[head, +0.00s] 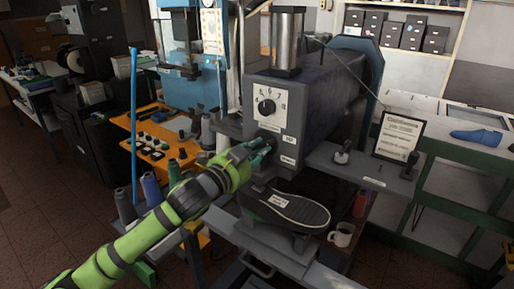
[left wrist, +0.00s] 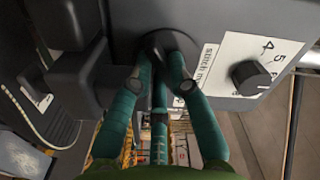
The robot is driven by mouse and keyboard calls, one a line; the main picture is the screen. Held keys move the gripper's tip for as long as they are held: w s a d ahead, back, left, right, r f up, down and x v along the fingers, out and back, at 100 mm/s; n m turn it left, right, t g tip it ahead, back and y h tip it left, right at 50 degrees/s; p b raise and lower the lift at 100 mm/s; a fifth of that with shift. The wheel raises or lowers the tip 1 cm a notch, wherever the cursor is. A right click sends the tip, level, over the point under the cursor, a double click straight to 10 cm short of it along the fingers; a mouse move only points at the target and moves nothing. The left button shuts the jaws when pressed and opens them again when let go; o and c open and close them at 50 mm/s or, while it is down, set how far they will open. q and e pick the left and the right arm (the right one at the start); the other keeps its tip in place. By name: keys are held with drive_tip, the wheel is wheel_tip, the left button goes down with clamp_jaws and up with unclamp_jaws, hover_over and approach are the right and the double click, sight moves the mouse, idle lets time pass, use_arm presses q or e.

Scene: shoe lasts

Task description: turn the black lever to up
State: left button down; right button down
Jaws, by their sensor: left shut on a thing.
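My left gripper (head: 262,150), with green-teal fingers, is at the front face of the dark grey machine (head: 315,100), just below its dial. In the left wrist view the fingers (left wrist: 160,75) close around a black lever at a dark round hub (left wrist: 158,42) on that face. The fingers hide most of the lever, so its exact angle cannot be told. A white label with lettering (left wrist: 207,62) sits beside the hub. My right gripper is not in view.
The black dial knob (head: 266,107) sits on a white numbered plate above my gripper. A shoe sole (head: 295,212) lies below on the machine. An orange bench (head: 135,125) with small parts is at left.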

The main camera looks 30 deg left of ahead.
use_arm(q)
drive_tip(key=shift+r+n, duration=0.2)
drive_tip(key=shift+n, duration=0.1)
idle(0.4)
drive_tip(key=c, duration=1.2)
unclamp_jaws()
drive_tip(key=shift+d, duration=0.25)
drive_tip(key=shift+a+f, duration=0.1)
drive_tip(key=shift+s, duration=0.2)
drive_tip(key=shift+s+a, duration=0.15)
drive_tip(key=shift+s, duration=1.05)
drive_tip(key=shift+s+a, duration=0.2)
drive_tip(key=shift+s, duration=0.95)
drive_tip(key=shift+s+a, duration=0.15)
drive_tip(key=shift+s, duration=1.05)
